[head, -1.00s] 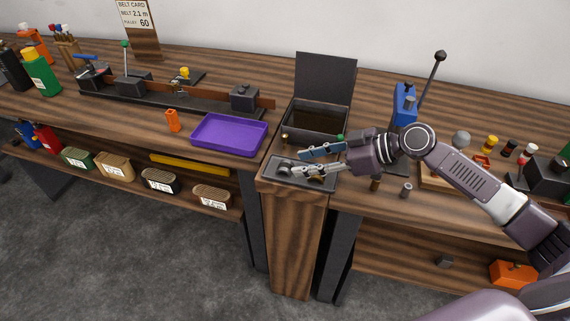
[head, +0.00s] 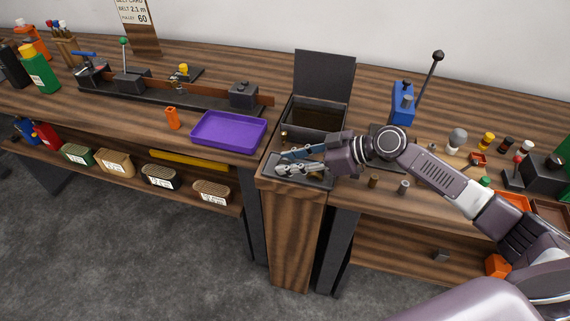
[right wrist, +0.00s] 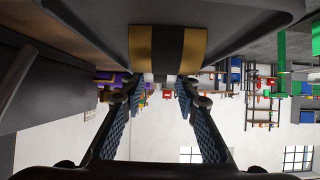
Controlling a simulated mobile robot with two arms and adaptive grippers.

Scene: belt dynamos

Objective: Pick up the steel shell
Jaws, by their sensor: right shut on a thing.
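My right gripper (head: 290,165) reaches in from the right, low over the small grey tray (head: 312,183) at the corner of the bench. Its fingers are closed on the steel shell (head: 282,169), a small grey round piece at the fingertips. The fingers hide most of it, and I cannot tell whether it still touches the tray. In the right wrist view the two blue-padded fingers (right wrist: 160,92) point away from the camera, with the dark tray close above them in the picture. My left gripper is not in view.
An open dark box (head: 315,115) stands just behind the tray. A purple tray (head: 228,146) lies to the left. A blue lever press (head: 403,103) stands behind my arm. A brass cylinder (head: 373,182) and a grey cylinder (head: 403,187) stand right of the tray.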

